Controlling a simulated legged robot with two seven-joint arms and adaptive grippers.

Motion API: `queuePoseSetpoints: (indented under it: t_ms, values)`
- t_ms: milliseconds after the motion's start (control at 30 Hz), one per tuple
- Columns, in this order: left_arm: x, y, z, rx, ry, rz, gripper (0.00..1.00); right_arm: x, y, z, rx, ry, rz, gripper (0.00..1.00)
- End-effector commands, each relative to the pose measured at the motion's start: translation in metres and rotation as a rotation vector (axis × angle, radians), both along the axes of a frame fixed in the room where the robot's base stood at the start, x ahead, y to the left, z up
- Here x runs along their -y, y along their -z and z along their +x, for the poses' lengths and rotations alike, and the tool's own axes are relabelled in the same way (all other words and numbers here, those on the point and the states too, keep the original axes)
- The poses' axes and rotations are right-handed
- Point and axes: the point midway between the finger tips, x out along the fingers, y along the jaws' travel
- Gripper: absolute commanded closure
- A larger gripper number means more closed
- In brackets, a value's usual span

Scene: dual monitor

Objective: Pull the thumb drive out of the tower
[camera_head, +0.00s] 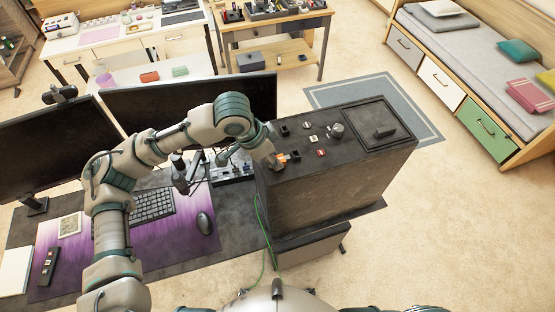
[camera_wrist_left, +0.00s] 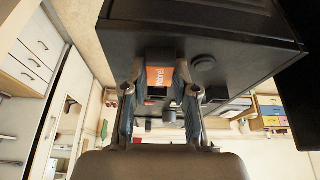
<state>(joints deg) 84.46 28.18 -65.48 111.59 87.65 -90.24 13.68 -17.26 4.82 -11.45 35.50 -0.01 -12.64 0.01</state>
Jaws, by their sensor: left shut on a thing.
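The black tower (camera_head: 325,190) stands right of the monitors, with several small items on its top. The thumb drive (camera_head: 282,157), orange, shows at the top left edge of the tower. My left gripper (camera_head: 278,163) reaches it from the left and is shut on it. In the left wrist view the orange drive (camera_wrist_left: 160,77) with pale lettering sits between the two fingers (camera_wrist_left: 161,98), against the dark tower (camera_wrist_left: 225,55). I cannot tell whether its plug is in the tower. My right gripper is not in view.
Two monitors (camera_head: 190,105) stand left of the tower, behind my left arm. A keyboard (camera_head: 153,205), mouse (camera_head: 205,223) and purple mat (camera_head: 180,240) lie on the desk. A green cable (camera_head: 261,225) hangs down the tower's near left side. Small items, including a red one (camera_head: 321,152), sit on its top.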

Motion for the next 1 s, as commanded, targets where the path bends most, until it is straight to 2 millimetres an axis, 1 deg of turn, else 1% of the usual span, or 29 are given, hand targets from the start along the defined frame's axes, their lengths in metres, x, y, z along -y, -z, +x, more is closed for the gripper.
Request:
queuePoseSetpoints:
  t_ms: [200, 333, 467, 600, 767, 1000]
  values:
    - [0.000, 0.000, 0.000, 0.000, 0.000, 0.001, 0.93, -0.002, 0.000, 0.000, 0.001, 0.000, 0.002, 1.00]
    - [0.001, -0.006, 0.000, 0.002, 0.000, 0.000, 0.93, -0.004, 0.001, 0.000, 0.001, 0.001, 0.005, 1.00]
    - [0.000, -0.018, 0.000, 0.002, -0.001, 0.000, 0.93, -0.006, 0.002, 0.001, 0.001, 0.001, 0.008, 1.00]
    - [0.000, -0.038, 0.001, 0.002, -0.001, -0.001, 0.93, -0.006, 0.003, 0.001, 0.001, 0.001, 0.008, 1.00]
    - [-0.022, -0.038, 0.032, -0.002, -0.008, -0.001, 0.93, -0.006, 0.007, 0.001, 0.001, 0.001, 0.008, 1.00]
    - [-0.062, -0.044, 0.086, -0.002, -0.006, -0.002, 0.93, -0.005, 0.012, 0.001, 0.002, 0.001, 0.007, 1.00]
